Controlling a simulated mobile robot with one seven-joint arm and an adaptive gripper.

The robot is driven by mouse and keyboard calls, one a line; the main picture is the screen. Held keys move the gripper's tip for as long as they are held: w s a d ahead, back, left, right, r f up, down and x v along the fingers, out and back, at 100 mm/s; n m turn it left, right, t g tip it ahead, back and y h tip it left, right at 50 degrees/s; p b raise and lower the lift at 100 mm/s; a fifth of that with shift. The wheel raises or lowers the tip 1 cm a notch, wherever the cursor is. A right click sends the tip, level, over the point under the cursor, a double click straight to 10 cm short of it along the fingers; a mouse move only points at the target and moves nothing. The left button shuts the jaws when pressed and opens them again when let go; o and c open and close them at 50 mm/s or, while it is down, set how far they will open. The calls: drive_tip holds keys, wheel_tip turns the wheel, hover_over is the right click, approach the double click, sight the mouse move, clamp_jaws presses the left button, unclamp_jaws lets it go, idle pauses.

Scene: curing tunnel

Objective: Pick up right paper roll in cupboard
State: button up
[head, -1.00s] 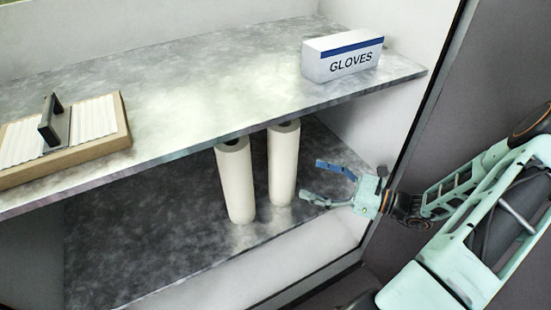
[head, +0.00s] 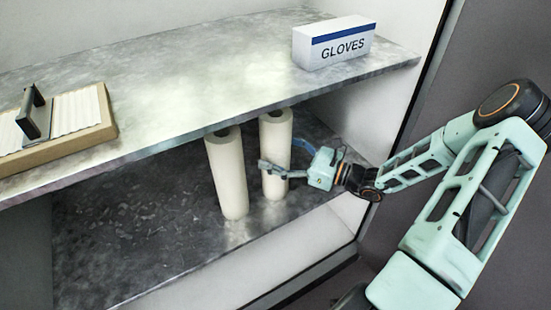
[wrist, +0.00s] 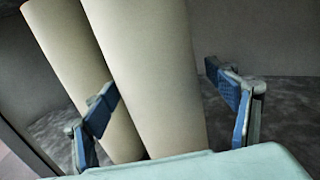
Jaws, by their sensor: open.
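Two white paper rolls stand upright side by side on the lower cupboard shelf. The right paper roll (head: 275,130) is beside the left paper roll (head: 228,175), with a narrow gap between them. My gripper (head: 283,156) is open at the right roll, coming from the right. One finger crosses in front of this roll; the other is at its far right side. In the wrist view, the right roll (wrist: 150,70) fills the space between the two blue-padded fingers. The left roll (wrist: 75,50) is behind the left finger. Contact with the right roll cannot be told.
The upper shelf (head: 190,90) overhangs the rolls and holds a gloves box (head: 335,45) at right and a tray (head: 75,140) with a black handle at left. The lower shelf (head: 110,220) is bare left of the rolls. The cupboard's side edge (head: 412,115) is near my arm.

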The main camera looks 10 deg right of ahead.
drive_tip(key=shift+c, duration=0.6)
drive_tip(key=c, duration=1.8)
drive_tip(key=shift+r, duration=0.1)
drive_tip(key=shift+c, duration=0.6)
